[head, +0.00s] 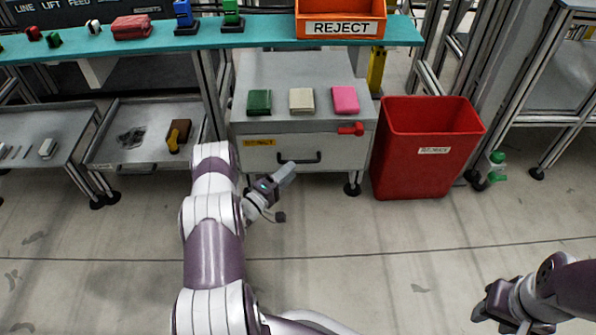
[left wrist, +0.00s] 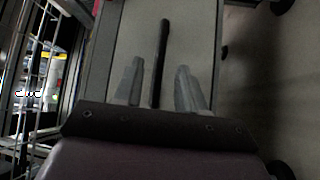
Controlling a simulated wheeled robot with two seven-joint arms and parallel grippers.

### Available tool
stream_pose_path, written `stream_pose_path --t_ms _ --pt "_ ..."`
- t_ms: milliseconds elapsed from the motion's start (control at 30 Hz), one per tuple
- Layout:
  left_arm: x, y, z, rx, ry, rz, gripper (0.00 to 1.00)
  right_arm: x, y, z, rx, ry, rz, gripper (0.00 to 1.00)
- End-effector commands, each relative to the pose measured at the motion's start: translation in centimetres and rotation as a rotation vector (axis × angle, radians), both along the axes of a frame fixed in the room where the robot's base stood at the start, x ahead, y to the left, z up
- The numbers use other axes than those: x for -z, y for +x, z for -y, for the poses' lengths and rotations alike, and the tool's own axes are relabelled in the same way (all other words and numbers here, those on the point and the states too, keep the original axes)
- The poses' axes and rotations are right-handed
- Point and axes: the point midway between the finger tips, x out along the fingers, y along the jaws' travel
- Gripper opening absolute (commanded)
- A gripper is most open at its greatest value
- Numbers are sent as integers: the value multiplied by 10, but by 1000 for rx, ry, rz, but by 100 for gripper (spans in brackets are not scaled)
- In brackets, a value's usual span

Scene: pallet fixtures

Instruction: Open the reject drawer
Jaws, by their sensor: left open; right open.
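The drawer (head: 340,147) is the grey front of the cabinet under the bench, and it is shut. It has a yellow label (head: 262,142) with text too small to read surely, a black bar handle (head: 299,160) and a red latch (head: 352,129) at its upper right. My left gripper (head: 288,172) is open just in front of and below the handle. In the left wrist view the handle (left wrist: 162,50) lies between the two open fingers of the left gripper (left wrist: 158,72), with no clear contact. My right gripper (head: 484,312) is open and empty at lower right, far from the drawer.
Green, white and pink blocks (head: 301,100) sit on the cabinet top. A red bin (head: 425,155) stands close on its right. An orange REJECT tray (head: 340,22) is on the teal shelf (head: 265,32) above. The floor in front is clear.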

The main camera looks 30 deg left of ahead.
Motion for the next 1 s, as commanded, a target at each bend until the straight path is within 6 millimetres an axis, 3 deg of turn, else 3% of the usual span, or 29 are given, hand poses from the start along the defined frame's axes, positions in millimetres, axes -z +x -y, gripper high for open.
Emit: stream_pose_path --t_ms 33,200,533,667,1000 --pt "5 11 3 3 2 3 40 13 0 0 0 0 0 43" --pt "-2 34 8 0 2 0 40 23 0 0 0 0 0 43" --pt "-6 40 10 -1 1 -1 40 23 0 0 0 0 0 43" --pt "-6 40 10 -1 1 -1 0 23 0 0 0 0 0 43" --pt "-7 38 11 -1 1 -2 0 19 0 0 0 0 0 43"
